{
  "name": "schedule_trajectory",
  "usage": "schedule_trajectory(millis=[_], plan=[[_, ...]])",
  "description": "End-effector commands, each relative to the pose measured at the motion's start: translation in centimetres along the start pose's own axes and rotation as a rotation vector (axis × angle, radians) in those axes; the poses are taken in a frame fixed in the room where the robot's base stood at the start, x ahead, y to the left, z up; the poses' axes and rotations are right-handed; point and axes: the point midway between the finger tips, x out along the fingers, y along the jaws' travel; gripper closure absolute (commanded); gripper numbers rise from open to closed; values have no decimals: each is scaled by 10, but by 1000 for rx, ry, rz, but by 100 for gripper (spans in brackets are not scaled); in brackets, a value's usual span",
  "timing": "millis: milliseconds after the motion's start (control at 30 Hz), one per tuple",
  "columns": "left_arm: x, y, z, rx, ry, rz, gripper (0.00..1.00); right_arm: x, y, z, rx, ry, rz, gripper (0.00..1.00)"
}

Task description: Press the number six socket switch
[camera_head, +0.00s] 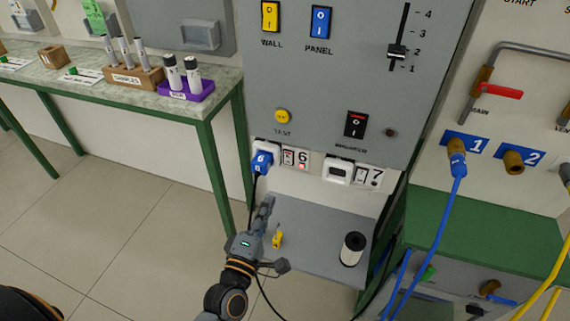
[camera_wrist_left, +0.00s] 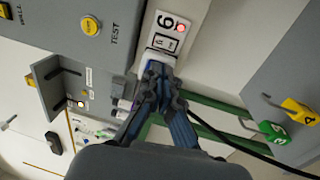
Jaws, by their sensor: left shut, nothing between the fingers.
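The number six socket (camera_head: 265,147) is white and sits low on the grey panel, with a blue plug (camera_head: 262,162) marked 6 in it. Its small switch (camera_head: 288,156) is right of the plug, beside the 6 label (camera_head: 302,155) with a lit red lamp. In the wrist view the switch (camera_wrist_left: 163,43) shows between the 6 and the white socket. My left gripper (camera_head: 267,203) is shut and empty, below the socket in the head view. In the wrist view its fingertips (camera_wrist_left: 158,72) overlap the socket and hide most of the plug; contact cannot be told. My right gripper is not in view.
Socket seven (camera_head: 338,171) is to the right, with its own switch (camera_head: 361,174). A grey shelf (camera_head: 320,225) below holds a dark-topped white cylinder (camera_head: 352,249) and a small yellow item (camera_head: 277,239). A black cable hangs from the plug near my left arm. A green-framed bench (camera_head: 215,95) stands left.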

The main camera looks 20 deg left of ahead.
Motion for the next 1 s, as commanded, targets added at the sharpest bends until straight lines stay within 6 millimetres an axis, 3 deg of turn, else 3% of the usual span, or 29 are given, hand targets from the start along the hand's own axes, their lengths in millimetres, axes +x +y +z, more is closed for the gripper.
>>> schedule_trajectory(millis=[300, 500, 700, 1000], plan=[[69, 3, 0, 0, 1, 4, 100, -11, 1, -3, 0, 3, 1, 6], [104, 2, 0, 0, 1, 1, 100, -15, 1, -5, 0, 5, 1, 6], [121, 1, 0, 1, 1, 0, 100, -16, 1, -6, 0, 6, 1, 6], [123, 0, 0, 1, 1, 0, 100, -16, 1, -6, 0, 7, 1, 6]])
